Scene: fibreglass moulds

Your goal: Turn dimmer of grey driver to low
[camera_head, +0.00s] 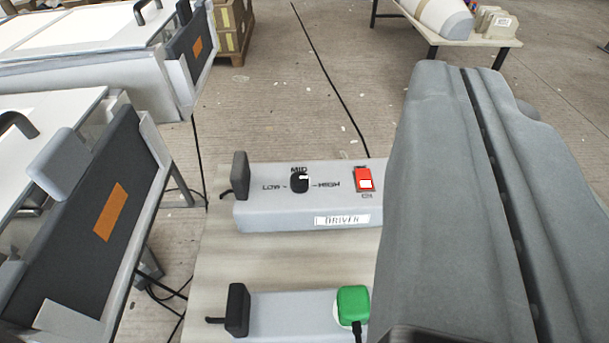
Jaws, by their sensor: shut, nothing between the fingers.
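The grey driver (270,212) is a long box on a pale wooden top, with a white "DRIVER" label on its front. Its black dimmer knob (298,183) stands between LOW on the left, MID above and HIGH on the right. A small white mark shows on the knob's right side, toward HIGH. A red rocker switch (364,180) with a white lower part is to the right of the knob. My gripper (464,72), large and grey with a dark seam between its fingers, is shut and empty. It is to the right of the knob, apart from it, and hides the driver's right end.
A second grey box (290,314) with a green plug (353,304) is nearer on the wooden top (225,262). Benches with dark panels (85,215) carrying orange labels stand at left. A low table (450,38) is at the back. Floor behind the driver is mostly clear.

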